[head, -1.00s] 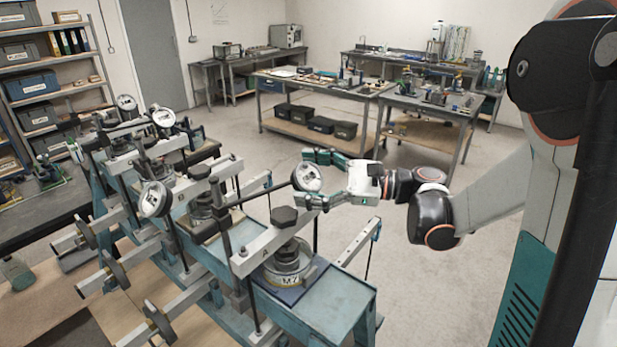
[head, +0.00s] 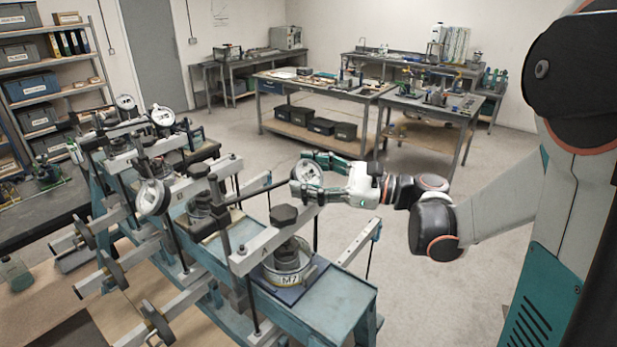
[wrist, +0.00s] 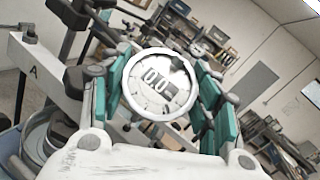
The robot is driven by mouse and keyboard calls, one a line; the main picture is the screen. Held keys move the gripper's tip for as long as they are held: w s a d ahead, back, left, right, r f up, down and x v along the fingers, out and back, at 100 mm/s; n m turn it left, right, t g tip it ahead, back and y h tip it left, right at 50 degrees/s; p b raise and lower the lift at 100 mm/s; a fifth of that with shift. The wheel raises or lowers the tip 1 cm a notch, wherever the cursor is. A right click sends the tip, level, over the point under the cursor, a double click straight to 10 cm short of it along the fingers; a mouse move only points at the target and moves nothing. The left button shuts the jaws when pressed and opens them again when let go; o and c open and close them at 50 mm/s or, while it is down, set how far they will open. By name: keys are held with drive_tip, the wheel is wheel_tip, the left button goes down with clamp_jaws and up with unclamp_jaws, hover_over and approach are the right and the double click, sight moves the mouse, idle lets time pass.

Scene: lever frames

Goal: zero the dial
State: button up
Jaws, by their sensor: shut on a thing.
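The dial (head: 306,173) is a round white gauge on a dark arm of the nearest lever frame (head: 330,305), the one marked A. In the wrist view the dial (wrist: 158,86) faces the camera, tilted, with large dark digits that look like zeros; the rest of its face is too small to read. My gripper (head: 309,175) has its green-padded fingers on either side of the dial rim and is shut on it. In the wrist view the fingers flank the dial left and right.
More lever frames with similar dials (head: 154,198) stand in a row to the left. A pot marked M7 (head: 288,264) sits under frame A's beam. Hanging weights (head: 115,269) jut out at the front left. Clear floor lies right of the frames, before the workbenches (head: 325,82).

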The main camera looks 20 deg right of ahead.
drive_tip(key=o, duration=1.1)
drive_tip(key=v, duration=1.2)
drive_tip(key=shift+f, duration=0.1)
